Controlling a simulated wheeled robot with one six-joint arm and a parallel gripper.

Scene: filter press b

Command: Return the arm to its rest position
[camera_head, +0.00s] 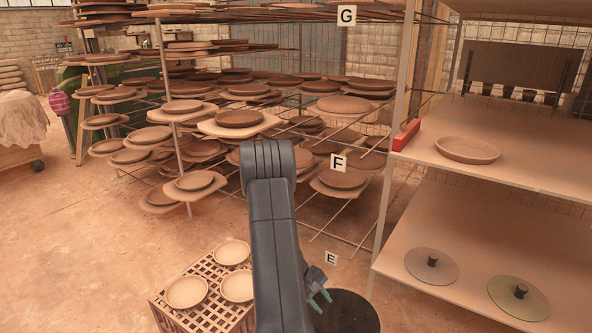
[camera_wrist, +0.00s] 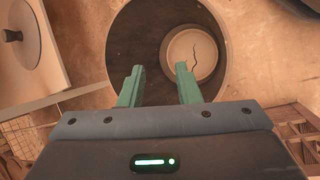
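My gripper (camera_head: 320,298) hangs at the end of my dark grey arm, low in the head view, beside a dark round bin (camera_head: 352,314). In the wrist view my gripper (camera_wrist: 159,70) has its two green fingers apart with nothing between them. The bin (camera_wrist: 135,40) lies beneath the fingers in that view. A pale round plate (camera_wrist: 183,50) with a dark crack line is inside the bin, apart from the fingers. My arm is bent, with its elbow high in the middle of the head view.
A slatted crate (camera_head: 207,268) with three pale plates stands left of my arm. Racks of clay plates (camera_head: 240,118) fill the back. At right, a shelf unit (camera_head: 520,150) holds one plate (camera_head: 467,150) above and two knobbed discs (camera_head: 432,265) below. Open floor (camera_head: 90,240) lies left.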

